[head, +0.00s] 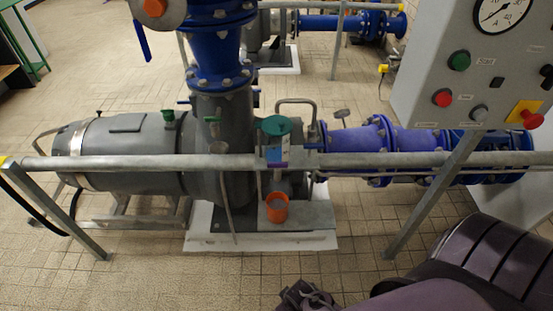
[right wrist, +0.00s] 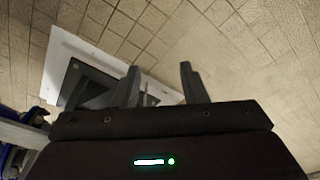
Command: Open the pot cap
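A small orange pot (head: 276,210) stands on a grey ledge at the foot of the pump, in the middle of the head view. Its top looks greyish; I cannot tell whether a cap is on it. A round green disc (head: 277,125) sits higher up on the pump, behind the rail; I cannot tell whether it is a cap. My right gripper (right wrist: 158,84) is open and empty in the right wrist view, its two fingers apart over the floor and a pale plinth. In the head view my right arm is at the bottom right, below the pot. My left gripper is not in view.
A horizontal grey rail (head: 130,162) with slanting posts crosses in front of the grey pump motor (head: 135,150) and blue pipes (head: 360,145). A grey control box (head: 425,75) with buttons and a gauge hangs at the upper right. Tiled floor (head: 120,275) is clear at the lower left.

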